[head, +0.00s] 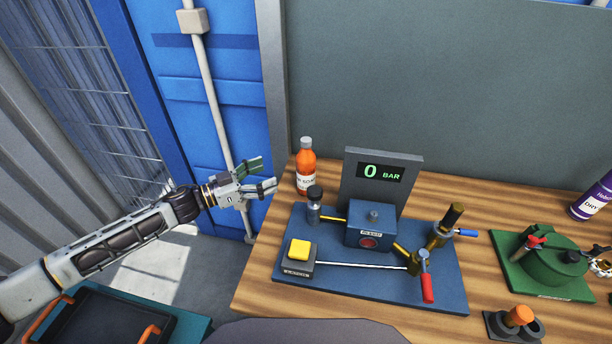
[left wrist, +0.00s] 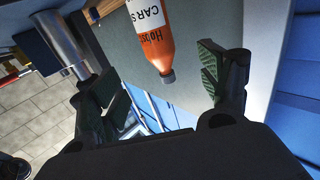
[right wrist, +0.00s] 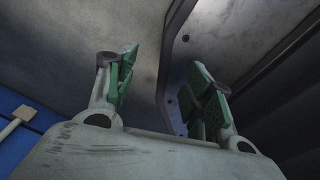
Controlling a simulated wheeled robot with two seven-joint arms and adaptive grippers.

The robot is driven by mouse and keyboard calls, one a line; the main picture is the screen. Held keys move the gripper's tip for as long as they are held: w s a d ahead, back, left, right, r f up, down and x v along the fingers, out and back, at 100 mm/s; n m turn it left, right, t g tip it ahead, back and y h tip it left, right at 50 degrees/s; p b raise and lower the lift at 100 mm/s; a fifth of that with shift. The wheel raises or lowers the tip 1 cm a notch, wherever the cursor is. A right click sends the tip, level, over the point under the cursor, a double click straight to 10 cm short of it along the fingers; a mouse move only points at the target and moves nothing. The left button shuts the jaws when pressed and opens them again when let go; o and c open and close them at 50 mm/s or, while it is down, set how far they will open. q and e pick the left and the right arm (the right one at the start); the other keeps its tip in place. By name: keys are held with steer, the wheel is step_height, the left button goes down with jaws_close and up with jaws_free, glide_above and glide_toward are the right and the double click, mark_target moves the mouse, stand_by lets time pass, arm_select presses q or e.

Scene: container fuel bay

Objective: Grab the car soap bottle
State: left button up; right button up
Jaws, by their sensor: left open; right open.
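The car soap bottle (head: 306,168) is orange with a white label and a grey cap. It stands upright at the back left of the wooden table. It also shows in the left wrist view (left wrist: 154,35), upside down in the picture, ahead of the fingers and between them. My left gripper (head: 266,175) is open and empty, just left of the bottle, its fingers pointing toward it and apart from it. My right gripper (right wrist: 168,90) shows only in the right wrist view, open with nothing between its fingers.
A blue board (head: 380,285) with a pressure rig and a "0 BAR" display (head: 381,172) stands right of the bottle. A black-capped metal post (head: 314,205) is close in front of it. A green device (head: 550,268) and purple bottle (head: 592,200) are farther right. A grey wall rises behind.

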mark_target(306, 167)
arm_select(q)
steer(key=p+x, duration=0.1)
steer(key=x, duration=0.7)
steer(key=shift+w+d, duration=0.15)
steer(key=shift+d, duration=0.1)
arm_select(e)
steer(key=shift+s+a+r, duration=0.2)
steer(key=shift+a+r, duration=0.3)
steer(key=shift+a, duration=0.35)
steer(key=shift+d, duration=0.15)
